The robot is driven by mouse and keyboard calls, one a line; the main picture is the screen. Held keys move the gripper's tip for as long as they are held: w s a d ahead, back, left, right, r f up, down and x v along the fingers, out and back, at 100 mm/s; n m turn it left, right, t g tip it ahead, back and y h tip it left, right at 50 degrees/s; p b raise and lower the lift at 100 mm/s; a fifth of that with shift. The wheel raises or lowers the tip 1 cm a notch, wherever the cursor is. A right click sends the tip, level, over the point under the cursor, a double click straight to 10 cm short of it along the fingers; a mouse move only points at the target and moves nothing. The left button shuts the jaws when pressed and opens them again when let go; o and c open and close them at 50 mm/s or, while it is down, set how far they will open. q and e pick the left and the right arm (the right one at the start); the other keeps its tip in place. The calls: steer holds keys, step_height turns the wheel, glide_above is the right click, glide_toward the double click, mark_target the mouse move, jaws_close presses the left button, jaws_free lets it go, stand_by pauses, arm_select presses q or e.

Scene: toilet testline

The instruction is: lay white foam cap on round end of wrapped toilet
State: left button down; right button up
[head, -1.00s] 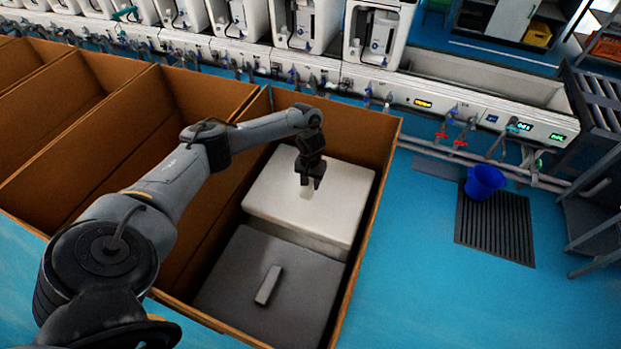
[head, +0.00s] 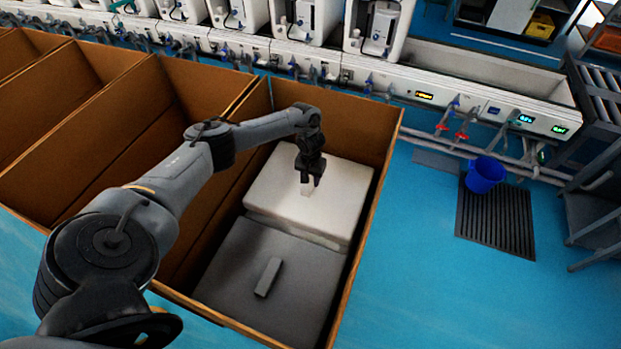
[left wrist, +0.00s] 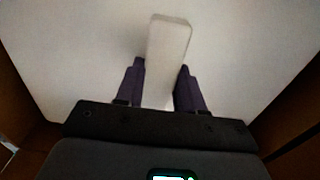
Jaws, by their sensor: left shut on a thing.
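The white foam cap (head: 340,197) is a thick pale slab with a raised ridge on top, lying in the far half of the nearest brown carton. My left gripper (head: 308,187) points down and is shut on the ridge. In the left wrist view the ridge (left wrist: 169,40) stands between the two dark fingers of the left gripper (left wrist: 160,75), and the cap's white face (left wrist: 85,45) fills the background. The cap appears to rest in the carton. I cannot make out the wrapped toilet or its round end. My right gripper is not in view.
A grey slab (head: 245,290) with a similar ridge lies in the near half of the same carton. The carton's right wall (head: 372,225) rises close beside the cap. More open cartons stand left.

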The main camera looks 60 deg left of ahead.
arm_select(q)
steer(key=shift+f, duration=0.35)
stand_by(0.6)
steer(key=c, duration=0.6)
jaws_free()
